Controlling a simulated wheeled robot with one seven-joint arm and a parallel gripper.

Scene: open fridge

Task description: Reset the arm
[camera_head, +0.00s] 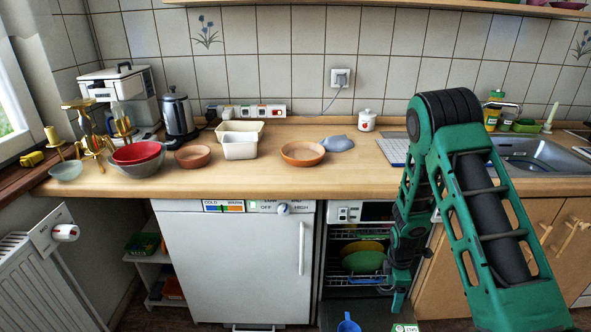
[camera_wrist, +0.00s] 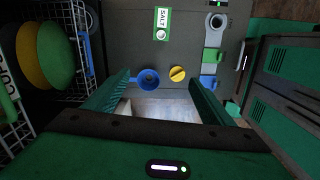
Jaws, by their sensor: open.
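My green arm reaches down at the right of the head view. My gripper (camera_head: 399,300) hangs low in front of the open dishwasher (camera_head: 328,262). In the wrist view my gripper (camera_wrist: 160,82) has its two green fingers spread apart with nothing between them. Below the fingers lies the grey inner side of the dishwasher door (camera_wrist: 125,45). A blue cap (camera_wrist: 148,79) and a yellow knob (camera_wrist: 177,73) show on it between the fingers. The white fridge (camera_head: 238,262) stands left of the dishwasher, and its door looks shut.
Dishwasher racks (camera_wrist: 75,20) with green and yellow plates (camera_wrist: 55,52) lie close left of my gripper in the wrist view. The wooden counter (camera_head: 300,185) above holds bowls, a kettle (camera_head: 179,115) and a sink (camera_head: 545,155). A radiator (camera_head: 55,285) stands at left.

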